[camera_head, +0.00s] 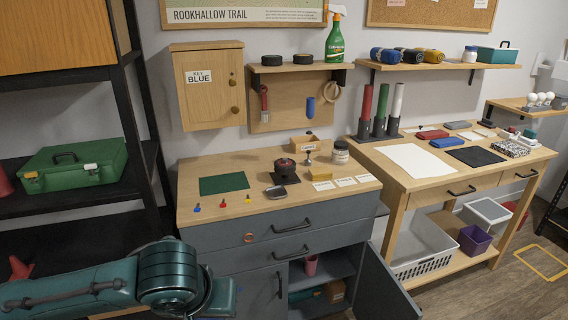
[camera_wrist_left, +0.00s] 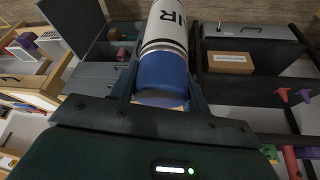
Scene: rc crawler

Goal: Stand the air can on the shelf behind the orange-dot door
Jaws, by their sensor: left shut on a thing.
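The air can (camera_wrist_left: 168,35) is white with black lettering and a blue end (camera_wrist_left: 160,80). My left gripper (camera_wrist_left: 165,55) is shut on it, with one finger on each side, in the left wrist view. The can's far end is out of frame there. In the head view my left arm is at the lower left and its gripper and the can are not visible. The grey cabinet's right door (camera_head: 384,286) stands open, showing a shelf (camera_head: 325,268) with a pink cup (camera_head: 311,265). No orange dot is discernible on that door. My right gripper is not in view.
The cabinet's left door (camera_head: 255,293) is shut. The black rack (camera_head: 75,199) at left holds a green toolbox (camera_head: 75,166). In the left wrist view a cardboard box (camera_wrist_left: 230,62) sits on a dark shelf beside the can.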

